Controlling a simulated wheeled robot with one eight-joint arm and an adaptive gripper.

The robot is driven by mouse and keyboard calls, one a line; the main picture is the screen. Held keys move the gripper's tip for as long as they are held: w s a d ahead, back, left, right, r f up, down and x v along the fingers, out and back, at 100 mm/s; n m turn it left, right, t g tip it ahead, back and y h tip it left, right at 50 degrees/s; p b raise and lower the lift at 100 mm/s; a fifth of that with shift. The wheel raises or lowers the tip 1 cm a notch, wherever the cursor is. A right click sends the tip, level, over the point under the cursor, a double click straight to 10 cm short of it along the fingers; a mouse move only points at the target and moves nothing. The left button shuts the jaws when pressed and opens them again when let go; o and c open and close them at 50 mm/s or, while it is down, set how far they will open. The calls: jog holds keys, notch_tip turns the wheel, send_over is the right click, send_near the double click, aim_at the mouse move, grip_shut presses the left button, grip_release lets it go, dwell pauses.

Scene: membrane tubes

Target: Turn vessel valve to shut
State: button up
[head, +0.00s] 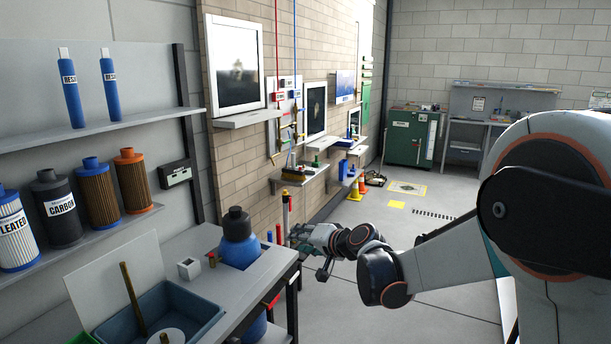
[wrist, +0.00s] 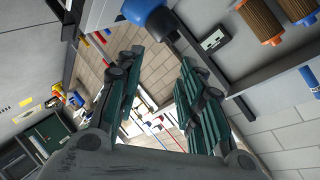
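Part of a blue body also shows at the top of the wrist view (wrist: 143,10). I cannot make out a valve handle or its position with certainty. Small brass-coloured fittings (head: 283,128) sit on a wall panel below a red and a blue line. My gripper (head: 308,243) is right of the blue vessel, apart from it. In the wrist view its green-padded fingers (wrist: 160,62) are spread, with nothing between them.
Shelves on the left hold filter cartridges (head: 97,197). A blue-grey tray (head: 195,300) sits on the bench. A wall shelf (head: 300,180), an orange cone (head: 362,184) and a green cabinet (head: 408,138) stand farther back.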

jog(key=s+d+r+n+g+h, duration=0.1)
jog(key=s+d+r+h, duration=0.3)
jog(key=s, duration=0.6)
jog(key=s+d+r+n+g, duration=0.1)
jog(key=s+d+n, duration=0.1)
jog(key=s+d, duration=0.6)
jog(key=s+d+f+h, duration=0.1)
jog(key=s+d, duration=0.2)
jog(key=s, duration=0.3)
jog(key=s+d+f+g+h, duration=0.1)
jog(key=s+d+f+h, duration=0.1)
jog(key=s, duration=0.5)
jog(key=s+d+f+h, duration=0.1)
jog(key=s+d, duration=0.3)
jog(key=s, duration=0.2)
jog(key=shift+s+f+n, duration=0.25)
jog(key=shift+s+n, duration=0.15)
